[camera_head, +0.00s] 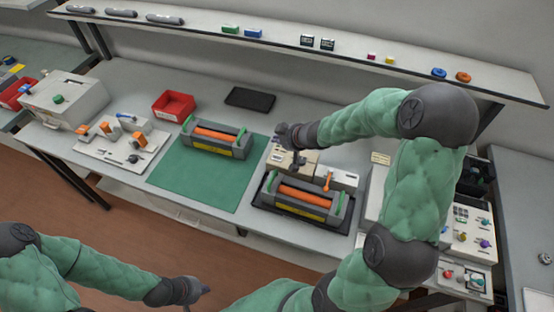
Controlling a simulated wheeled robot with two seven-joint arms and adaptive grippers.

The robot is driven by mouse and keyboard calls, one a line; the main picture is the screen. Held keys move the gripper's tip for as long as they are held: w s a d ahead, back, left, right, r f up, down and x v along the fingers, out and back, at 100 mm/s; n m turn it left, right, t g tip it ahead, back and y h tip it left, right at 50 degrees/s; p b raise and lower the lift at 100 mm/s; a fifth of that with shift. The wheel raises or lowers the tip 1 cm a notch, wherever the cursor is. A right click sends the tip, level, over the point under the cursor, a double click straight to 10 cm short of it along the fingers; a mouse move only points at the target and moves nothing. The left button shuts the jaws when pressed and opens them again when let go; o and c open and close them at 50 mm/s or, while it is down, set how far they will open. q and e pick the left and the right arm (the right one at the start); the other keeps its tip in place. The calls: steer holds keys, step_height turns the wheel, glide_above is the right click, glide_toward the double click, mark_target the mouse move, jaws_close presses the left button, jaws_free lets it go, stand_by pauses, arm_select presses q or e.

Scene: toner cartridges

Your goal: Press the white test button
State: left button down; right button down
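I cannot make out a white test button for certain. My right gripper (281,133) reaches in from the right above the back of a beige device (308,160). Its fingers are small and dark, and I cannot tell whether they are open or shut or touching the device. The gripper and forearm may hide part of the device's top. A toner cartridge (304,196) with an orange roller and green ends lies in a dark tray in front of the device. My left gripper (196,290) is low at the front, off the table; its finger state is unclear.
Another cartridge (212,138) lies on a green mat (200,183). A red bin (173,106) and black tray (250,99) stand behind. A grey box with a green button (58,99) is far left. A control panel (462,235) with coloured knobs stands right, partly behind my arm.

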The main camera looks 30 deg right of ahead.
steer(key=b, duration=0.6)
glide_above(278, 159)
step_height(278, 159, down, 6)
steer(key=shift+f, duration=0.1)
steer(key=shift+f+b, duration=0.5)
steer(key=shift+f, duration=0.05)
steer(key=shift+f, duration=0.1)
stand_by(0.6)
steer(key=shift+f, duration=0.3)
steer(key=shift+f+b, duration=0.4)
stand_by(0.6)
steer(key=shift+r, duration=0.1)
steer(key=shift+r+p, duration=0.75)
steer(key=shift+p, duration=0.25)
